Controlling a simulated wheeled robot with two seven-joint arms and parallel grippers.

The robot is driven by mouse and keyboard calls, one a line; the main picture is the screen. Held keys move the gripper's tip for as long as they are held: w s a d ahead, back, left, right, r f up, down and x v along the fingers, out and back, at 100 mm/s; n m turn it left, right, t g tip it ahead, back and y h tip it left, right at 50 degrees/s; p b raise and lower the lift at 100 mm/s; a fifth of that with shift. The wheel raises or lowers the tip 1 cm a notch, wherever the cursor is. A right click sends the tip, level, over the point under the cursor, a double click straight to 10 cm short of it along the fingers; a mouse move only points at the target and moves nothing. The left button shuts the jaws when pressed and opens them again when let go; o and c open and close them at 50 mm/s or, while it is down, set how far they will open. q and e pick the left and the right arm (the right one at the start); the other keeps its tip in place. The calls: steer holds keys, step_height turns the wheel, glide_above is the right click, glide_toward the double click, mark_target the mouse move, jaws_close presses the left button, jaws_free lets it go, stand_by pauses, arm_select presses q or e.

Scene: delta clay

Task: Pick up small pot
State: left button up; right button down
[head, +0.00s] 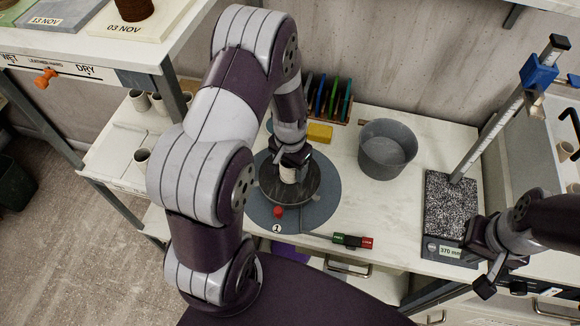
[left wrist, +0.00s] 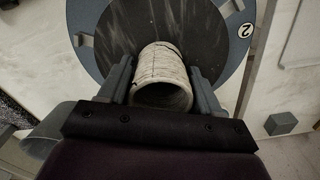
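The small pot (head: 288,174), a pale cracked cylinder, stands on the dark round wheel head (head: 307,190) of a turntable marked 2. In the left wrist view the small pot (left wrist: 160,70) has its open mouth towards the camera. My left gripper (head: 291,160) is over it from above, with one finger on each side of the pot (left wrist: 162,85). The fingers are very close to its wall; I cannot tell whether they touch. My right gripper (head: 497,282) is at the lower right, beside the height gauge, away from the pot, with its fingers apart and nothing visible between them.
A grey bucket (head: 387,150) stands right of the wheel. A yellow block (head: 319,133) and a rack of coloured tools (head: 328,98) are behind it. A green and red switch (head: 352,241) lies in front. A height gauge (head: 453,215) stands at right. Shelves (head: 125,150) are at left.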

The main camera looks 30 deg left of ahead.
arm_select(q)
steer(key=c, duration=0.6)
steer(key=shift+c, duration=0.2)
steer(key=shift+r, duration=0.1)
steer(key=shift+w+r, duration=0.1)
steer(key=shift+r, duration=0.2)
steer(key=r, duration=0.2)
steer(key=d+r+b, duration=0.1)
steer(key=shift+w+d+r, duration=0.15)
steer(key=shift+r, duration=0.25)
steer(key=w+d+r+b, duration=0.2)
steer(key=d+r, duration=0.4)
steer(key=d, duration=0.4)
steer(key=shift+w+r, duration=0.25)
steer(key=shift+w, duration=0.2)
